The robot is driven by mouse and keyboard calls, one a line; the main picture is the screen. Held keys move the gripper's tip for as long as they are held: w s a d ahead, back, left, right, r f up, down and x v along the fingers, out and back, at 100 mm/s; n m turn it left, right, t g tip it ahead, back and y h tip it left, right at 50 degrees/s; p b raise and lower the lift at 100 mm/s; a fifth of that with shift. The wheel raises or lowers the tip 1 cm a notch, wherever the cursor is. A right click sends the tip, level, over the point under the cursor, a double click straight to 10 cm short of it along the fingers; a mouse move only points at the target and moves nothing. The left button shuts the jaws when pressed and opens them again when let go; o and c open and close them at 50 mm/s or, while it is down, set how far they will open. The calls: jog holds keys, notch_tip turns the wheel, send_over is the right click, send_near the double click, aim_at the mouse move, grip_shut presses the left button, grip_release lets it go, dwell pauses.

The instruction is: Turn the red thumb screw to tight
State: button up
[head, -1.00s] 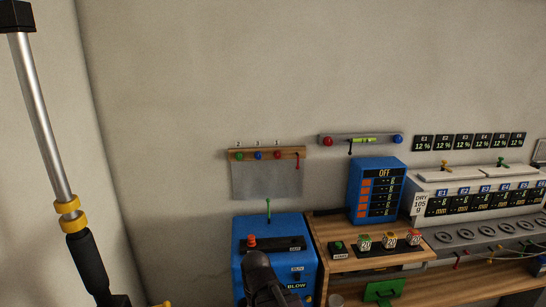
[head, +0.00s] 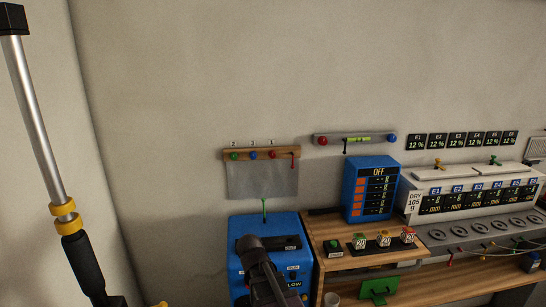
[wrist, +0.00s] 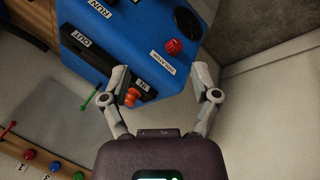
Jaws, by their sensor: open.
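A red ridged knob (wrist: 173,46), which looks like the thumb screw, sits on the blue machine (wrist: 125,30) near a white label in the wrist view. My gripper (wrist: 160,72) is open and empty, its two fingers spread over the machine's edge, with the red knob ahead of the gap between the tips. An orange-red knob (wrist: 132,96) at the "IN" end of a black slot lies beside the left finger. In the head view my arm covers part of the blue machine (head: 240,225), and the red knob cannot be made out. Its tightness cannot be told.
A wooden rack (head: 262,153) with coloured balls hangs on the wall above. A wooden desk (head: 335,262) with cubes and a blue "OFF" panel (head: 371,188) stand to the right.

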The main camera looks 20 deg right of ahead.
jog(key=w+d+r+n+t+h, duration=0.3)
jog(key=w+d+r+n, duration=0.25)
jog(key=w+d, duration=0.35)
jog(key=n+t+y+p, duration=0.2)
jog(key=n+t, duration=0.9)
jog(key=n, duration=2.1)
send_near(273, 156)
jog(key=shift+a+m+v, duration=0.2)
jog(key=shift+m+v, duration=0.05)
jog(key=shift+v, duration=1.65)
jog(key=shift+w, duration=0.25)
jog(key=x, duration=1.3)
jog(key=shift+w+d, duration=0.2)
